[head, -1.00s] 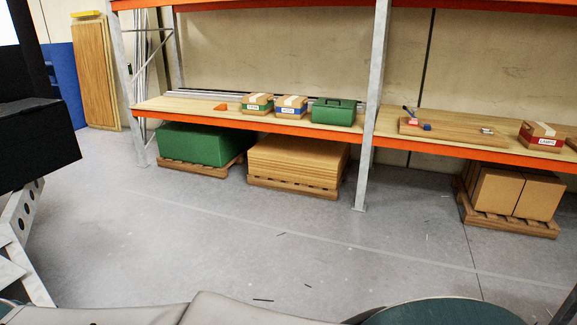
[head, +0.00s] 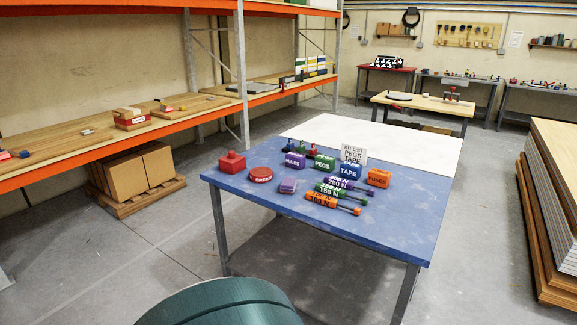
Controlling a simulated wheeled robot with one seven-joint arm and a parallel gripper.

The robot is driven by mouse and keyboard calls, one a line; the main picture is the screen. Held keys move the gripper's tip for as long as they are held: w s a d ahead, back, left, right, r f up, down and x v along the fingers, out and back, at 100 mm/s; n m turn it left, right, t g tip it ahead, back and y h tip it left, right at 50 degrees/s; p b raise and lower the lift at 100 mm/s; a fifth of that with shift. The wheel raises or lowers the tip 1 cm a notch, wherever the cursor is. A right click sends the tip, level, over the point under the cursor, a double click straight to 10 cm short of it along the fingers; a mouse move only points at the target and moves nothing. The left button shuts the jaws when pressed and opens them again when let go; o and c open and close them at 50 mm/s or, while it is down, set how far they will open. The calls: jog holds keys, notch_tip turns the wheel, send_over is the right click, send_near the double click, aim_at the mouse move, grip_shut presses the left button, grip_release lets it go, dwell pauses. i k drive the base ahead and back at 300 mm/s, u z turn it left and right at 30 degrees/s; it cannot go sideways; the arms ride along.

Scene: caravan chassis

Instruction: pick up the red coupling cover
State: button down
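On the left corner of the blue-topped table (head: 330,225) sits a red block-shaped piece with a small raised top (head: 232,162); it looks like the coupling cover, though it bears no readable label.
The table also holds purple, green, blue and orange labelled boxes, a kit list sign (head: 353,154) and several coloured screwdriver-like tools (head: 335,196). Orange-edged shelving (head: 100,155) runs along the left. Stacked panels (head: 553,200) stand at right. Grey floor is open left of the table.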

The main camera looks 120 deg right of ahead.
aim_at(232, 163)
jog(key=z, duration=3.4)
jog(key=i, duration=0.4)
jog(key=u, duration=0.7)
jog(key=i, duration=1.65)
jog(key=z, duration=0.35)
jog(key=i, duration=1.2)
jog(key=z, duration=1.15)
jog(key=i, duration=0.35)
jog(key=z, duration=0.3)
